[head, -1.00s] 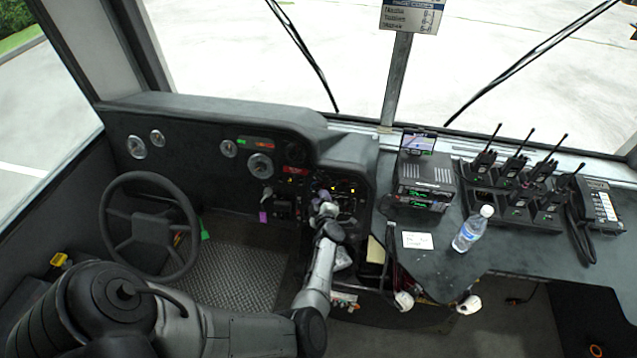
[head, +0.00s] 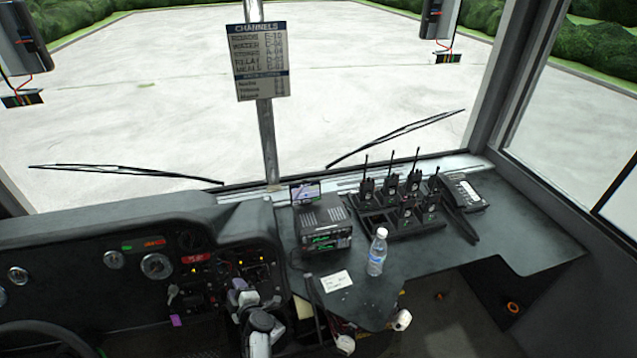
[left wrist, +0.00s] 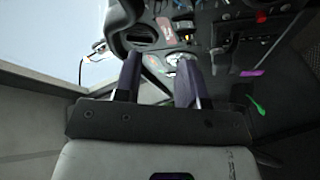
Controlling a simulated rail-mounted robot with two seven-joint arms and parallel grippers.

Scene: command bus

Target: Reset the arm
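My left arm reaches up from the bottom of the head view. Its gripper (head: 242,290) is in front of the right part of the dashboard (head: 200,262), near the lit gauges. In the left wrist view the two dark purple fingers of the left gripper (left wrist: 159,62) stand apart with nothing held between them. The dashboard's switches and gauges show beyond them, but I cannot tell whether the fingertips touch the panel.
A side counter (head: 425,262) holds a radio unit (head: 322,225), a water bottle (head: 377,252), a white card (head: 336,281), a rack of several handheld radios (head: 400,205) and a phone-like handset (head: 465,195). The steering wheel (head: 45,335) is at lower left. A channels sign (head: 258,60) hangs on the windshield post.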

